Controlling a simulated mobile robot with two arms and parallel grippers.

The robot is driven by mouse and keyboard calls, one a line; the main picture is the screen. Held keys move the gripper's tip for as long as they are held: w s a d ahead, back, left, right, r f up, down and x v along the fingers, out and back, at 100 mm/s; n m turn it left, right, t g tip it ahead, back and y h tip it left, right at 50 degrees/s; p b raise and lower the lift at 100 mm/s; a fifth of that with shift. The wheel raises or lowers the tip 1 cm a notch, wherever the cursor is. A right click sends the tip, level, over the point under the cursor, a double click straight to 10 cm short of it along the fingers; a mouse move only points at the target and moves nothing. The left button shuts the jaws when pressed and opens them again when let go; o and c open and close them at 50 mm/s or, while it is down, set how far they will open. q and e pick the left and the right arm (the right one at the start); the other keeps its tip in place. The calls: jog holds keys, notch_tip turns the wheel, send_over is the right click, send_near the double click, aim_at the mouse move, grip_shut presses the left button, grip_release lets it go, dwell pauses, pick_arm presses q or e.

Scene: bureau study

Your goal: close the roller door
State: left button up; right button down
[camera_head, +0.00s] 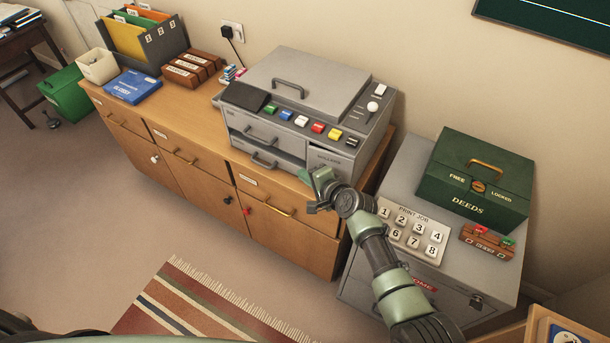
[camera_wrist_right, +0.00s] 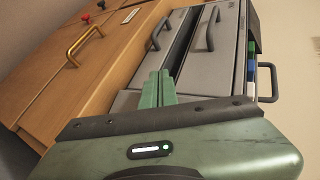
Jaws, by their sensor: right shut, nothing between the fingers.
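The grey office machine (camera_head: 300,105) stands on the wooden sideboard. The roller door (camera_head: 329,157), a small grey panel with dark lettering, is at the right end of its front. My right arm hides its lower part, and I cannot tell its exact angle. My right gripper (camera_head: 317,190) is shut and empty, just in front of the machine's lower right corner. In the right wrist view its green fingers (camera_wrist_right: 158,88) are together and point at the grey machine front (camera_wrist_right: 225,60). Contact with the door cannot be told. My left gripper is not in view.
A grey cabinet (camera_head: 390,275) with numbered buttons and a green deeds box (camera_head: 480,180) stands to the right. The sideboard (camera_head: 190,175) has drawers and handles below the machine. A striped rug (camera_head: 200,305) lies on open floor in front.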

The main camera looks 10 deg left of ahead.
jog(key=shift+s, duration=0.1)
jog(key=v, duration=0.8)
jog(key=s+d+f+n+g+h, duration=0.1)
jog(key=s+d+f+n+h, duration=0.1)
jog(key=s+d+f, duration=0.6)
jog(key=s+d+f+n+g+h+b, duration=0.15)
jog(key=s+f, duration=0.35)
jog(key=f, duration=0.8)
jog(key=s+d+f+n+g+h, duration=0.2)
jog(key=s+d+f, duration=0.3)
jog(key=f, duration=0.5)
jog(key=s+d+f+n+g+h, duration=0.1)
jog(key=s+d+f, duration=0.3)
jog(key=s, duration=0.6)
jog(key=s+d+f+n+g+b, duration=0.1)
jog(key=s+d+f+n, duration=0.2)
jog(key=s, duration=0.7)
jog(key=s+d+f+n+g+h, duration=0.1)
jog(key=s+d+f, duration=0.4)
jog(key=s, duration=0.5)
jog(key=shift+s+d+f+n+g+h, duration=0.15)
jog(key=shift+s+f+n+g+h, duration=0.25)
jog(key=shift+f+n, duration=0.4)
